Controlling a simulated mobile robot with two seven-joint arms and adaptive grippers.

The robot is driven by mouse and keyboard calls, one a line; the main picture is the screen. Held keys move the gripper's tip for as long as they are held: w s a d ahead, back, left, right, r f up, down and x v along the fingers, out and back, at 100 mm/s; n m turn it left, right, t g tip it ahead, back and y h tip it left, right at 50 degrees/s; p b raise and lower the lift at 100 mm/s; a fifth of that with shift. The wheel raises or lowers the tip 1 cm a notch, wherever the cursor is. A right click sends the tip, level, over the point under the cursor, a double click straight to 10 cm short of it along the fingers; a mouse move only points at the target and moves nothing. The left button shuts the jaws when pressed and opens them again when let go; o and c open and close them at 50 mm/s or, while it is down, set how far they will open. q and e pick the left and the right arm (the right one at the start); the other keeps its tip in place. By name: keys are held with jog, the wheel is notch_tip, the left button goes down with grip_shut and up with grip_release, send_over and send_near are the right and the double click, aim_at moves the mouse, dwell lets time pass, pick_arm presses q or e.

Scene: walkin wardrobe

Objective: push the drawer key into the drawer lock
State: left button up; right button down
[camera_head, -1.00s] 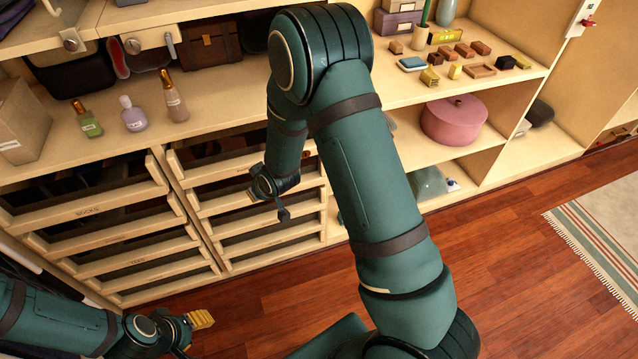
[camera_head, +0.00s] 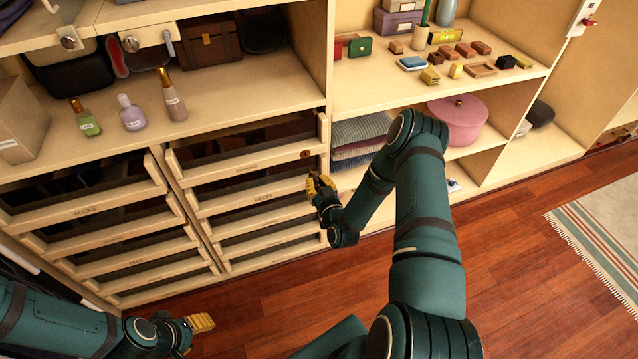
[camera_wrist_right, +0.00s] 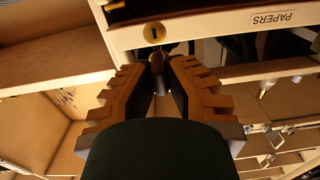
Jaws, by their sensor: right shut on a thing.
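The drawer lock is a small round brass disc (camera_wrist_right: 154,32) with a dark slot, on the front of the top drawer in the right-hand column. It also shows in the head view (camera_head: 306,154). My right gripper (camera_head: 317,181) is just below and in front of the lock. In the right wrist view its fingertips (camera_wrist_right: 158,68) are closed on a small dark brown piece, the drawer key (camera_wrist_right: 157,60), mostly hidden between them. The key appears apart from the lock; the exact gap is unclear. My left gripper (camera_head: 201,322) is low at the left, away from the drawers, its opening unclear.
The lock's drawer carries a PAPERS label (camera_wrist_right: 283,18). More drawers, including one labelled BELTS (camera_head: 263,198), lie below. Folded clothes (camera_head: 360,135) sit on the shelf right of the drawers. Several bottles (camera_head: 133,113) stand on the counter. The wooden floor (camera_head: 290,290) in front is clear.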

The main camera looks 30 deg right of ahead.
jog(key=shift+s+d+h, duration=0.25)
jog(key=shift+d+h, duration=0.05)
jog(key=shift+w+b, duration=0.1)
jog(key=shift+b, duration=0.2)
jog(key=shift+b+x, duration=1.35)
jog(key=shift+x, duration=1.4)
jog(key=shift+b, duration=0.75)
jog(key=shift+b+x, duration=1.2)
jog(key=shift+x, duration=0.5)
